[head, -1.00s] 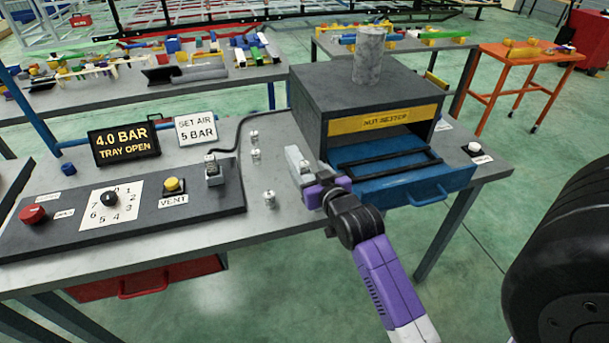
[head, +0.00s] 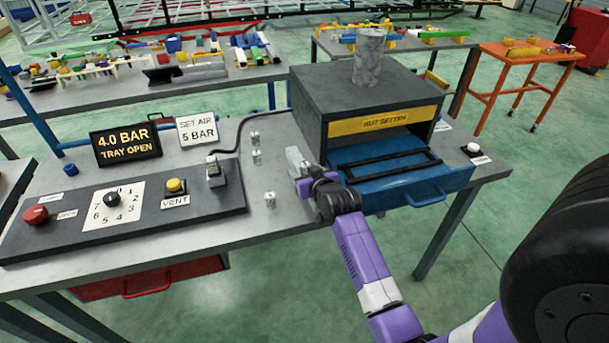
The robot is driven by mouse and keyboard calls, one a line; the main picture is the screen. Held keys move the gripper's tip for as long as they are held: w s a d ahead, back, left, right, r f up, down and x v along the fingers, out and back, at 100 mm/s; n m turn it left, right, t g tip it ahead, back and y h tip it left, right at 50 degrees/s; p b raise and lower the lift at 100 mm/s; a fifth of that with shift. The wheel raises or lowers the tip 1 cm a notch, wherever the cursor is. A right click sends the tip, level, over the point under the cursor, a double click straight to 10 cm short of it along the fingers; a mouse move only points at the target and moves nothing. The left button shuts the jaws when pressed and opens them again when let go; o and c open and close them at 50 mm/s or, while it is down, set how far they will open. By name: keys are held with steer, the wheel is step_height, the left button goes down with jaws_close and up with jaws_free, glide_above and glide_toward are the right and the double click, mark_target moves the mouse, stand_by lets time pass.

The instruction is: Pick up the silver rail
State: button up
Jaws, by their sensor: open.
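A long grey metal bar (head: 205,74) lies on the far left table and may be the silver rail; it is too small to be sure. A dark angled piece (head: 162,78) lies just left of it. My gripper (head: 294,158) is open, over the near bench just left of the blue tray, far from that bar. I see nothing held in it, though its fingertips are small and partly hidden by the wrist.
The near bench carries a nut setter box (head: 365,95) with an open blue tray (head: 400,180), a control panel (head: 120,215) and several small silver nuts (head: 257,156). An orange table (head: 530,55) stands back right. A black tyre (head: 560,250) is close on the right.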

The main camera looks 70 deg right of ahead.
jaws_close()
steer(key=shift+r, duration=0.15)
stand_by(0.4)
